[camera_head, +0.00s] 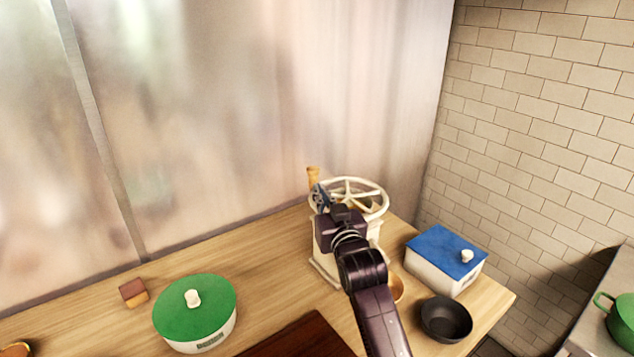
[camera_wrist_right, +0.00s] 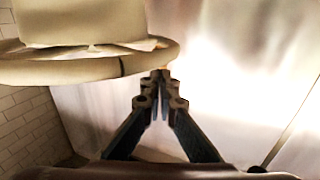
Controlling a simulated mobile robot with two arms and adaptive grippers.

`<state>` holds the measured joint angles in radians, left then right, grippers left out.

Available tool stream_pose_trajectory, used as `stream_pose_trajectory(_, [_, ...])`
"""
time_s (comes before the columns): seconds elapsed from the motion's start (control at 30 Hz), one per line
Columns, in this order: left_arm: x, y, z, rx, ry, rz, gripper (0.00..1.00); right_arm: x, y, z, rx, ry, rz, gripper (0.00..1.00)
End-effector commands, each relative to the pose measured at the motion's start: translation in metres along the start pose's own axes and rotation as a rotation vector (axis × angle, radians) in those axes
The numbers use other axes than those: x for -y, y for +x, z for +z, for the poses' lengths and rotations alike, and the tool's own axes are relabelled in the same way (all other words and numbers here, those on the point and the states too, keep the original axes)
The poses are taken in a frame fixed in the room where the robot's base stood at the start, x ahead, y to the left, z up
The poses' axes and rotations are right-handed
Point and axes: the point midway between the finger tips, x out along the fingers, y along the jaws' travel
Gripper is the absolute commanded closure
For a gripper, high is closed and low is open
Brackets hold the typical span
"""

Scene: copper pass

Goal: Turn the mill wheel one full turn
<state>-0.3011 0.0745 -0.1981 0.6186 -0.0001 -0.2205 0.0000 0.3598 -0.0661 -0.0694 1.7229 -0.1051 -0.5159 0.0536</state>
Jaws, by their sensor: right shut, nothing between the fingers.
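The cream mill stands at the back of the wooden counter, and its spoked mill wheel (camera_head: 370,190) lies flat on top. An upright tan handle (camera_head: 313,177) rises at the wheel's left rim. My right gripper (camera_head: 320,195) is at the left side of the wheel, close to the handle, and my arm hides part of the mill body (camera_head: 325,262). In the right wrist view the wheel rim (camera_wrist_right: 90,68) crosses the upper left. The right gripper (camera_wrist_right: 160,85) is shut there, with its tips beside the rim; whether they touch it I cannot tell. My left gripper is not in view.
A white box with a blue lid (camera_head: 447,250) and a dark bowl (camera_head: 445,318) stand right of my arm. A round pot with a green lid (camera_head: 196,308) and a small brown block (camera_head: 133,292) are at left. A translucent wall (camera_head: 250,100) stands close behind the counter.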

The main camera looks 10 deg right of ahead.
Motion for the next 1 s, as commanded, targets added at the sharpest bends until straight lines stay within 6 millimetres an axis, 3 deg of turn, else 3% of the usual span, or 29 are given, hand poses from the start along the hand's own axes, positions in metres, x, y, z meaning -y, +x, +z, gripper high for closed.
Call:
stream_pose_trajectory(0.3, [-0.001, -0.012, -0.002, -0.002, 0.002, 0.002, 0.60, 0.000, 0.026, -0.001, 0.001, 0.001, 0.000, 1.00])
stream_pose_trajectory(1.0, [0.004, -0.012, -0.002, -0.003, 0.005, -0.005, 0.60, -0.001, 0.033, 0.000, 0.000, 0.000, 0.000, 1.00])
